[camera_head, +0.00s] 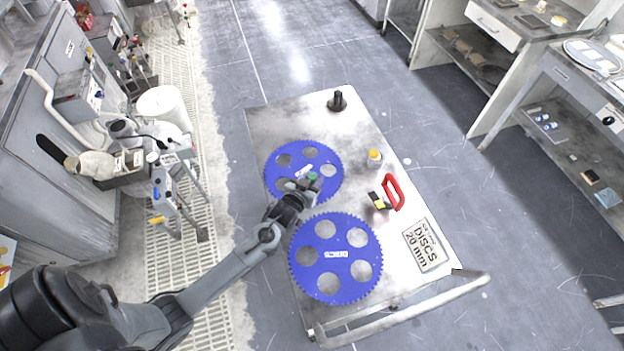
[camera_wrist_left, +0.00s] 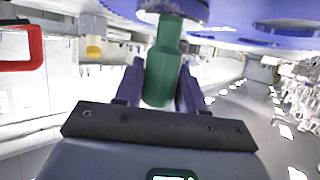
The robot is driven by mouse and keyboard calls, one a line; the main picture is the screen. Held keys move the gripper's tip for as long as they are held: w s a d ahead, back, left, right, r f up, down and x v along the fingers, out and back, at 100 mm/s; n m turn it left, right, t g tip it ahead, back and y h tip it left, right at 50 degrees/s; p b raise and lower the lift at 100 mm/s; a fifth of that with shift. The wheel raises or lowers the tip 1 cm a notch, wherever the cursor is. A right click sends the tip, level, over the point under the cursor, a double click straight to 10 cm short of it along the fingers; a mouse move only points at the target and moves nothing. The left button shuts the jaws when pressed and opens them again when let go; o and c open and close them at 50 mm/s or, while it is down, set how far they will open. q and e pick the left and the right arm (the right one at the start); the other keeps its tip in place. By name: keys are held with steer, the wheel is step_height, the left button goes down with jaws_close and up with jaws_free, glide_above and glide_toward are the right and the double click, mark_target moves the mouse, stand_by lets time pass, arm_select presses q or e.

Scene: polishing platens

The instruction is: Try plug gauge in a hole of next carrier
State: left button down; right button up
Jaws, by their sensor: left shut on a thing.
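The plug gauge has a green handle (camera_head: 312,176), which also shows upright in the left wrist view (camera_wrist_left: 162,75). My left gripper (camera_head: 301,190) is shut on this handle, with a finger on each side. It is over the near right part of the far blue toothed carrier (camera_head: 301,160). A second blue carrier (camera_head: 341,267) lies nearer on the cart, with several round holes and a white label. In the left wrist view the gauge's far end meets a blue and grey area at the top edge. I cannot tell whether it is in a hole. My right gripper is not in view.
The carriers lie on a pale cart top (camera_head: 270,118). Also on it are a black knob (camera_head: 337,101), a yellow-topped piece (camera_head: 374,157), a red handle (camera_head: 396,192), a small black and yellow block (camera_head: 378,200) and a "DISCS 20 mm" sign (camera_head: 426,245).

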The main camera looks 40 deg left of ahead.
arm_select(q)
steer(key=shift+w, duration=0.1)
steer(key=c, duration=0.6)
jaws_free()
steer(key=shift+f, duration=0.2)
steer(key=s+d+r+m+g+h, duration=0.1)
steer(key=s+d+r+m+g, duration=0.2)
steer(key=s, duration=0.6)
steer(key=s+d+r+g+h, duration=0.1)
steer(key=s+d+r+g, duration=0.25)
steer(key=s+d, duration=0.45)
steer(key=s+d+r+m+g+h, duration=0.2)
steer(key=s+g, duration=0.2)
steer(key=s, duration=0.7)
steer(key=shift+t, duration=0.35)
step_height(320, 180, up, 22)
steer(key=p, duration=2.3)
steer(key=shift+s, duration=0.1)
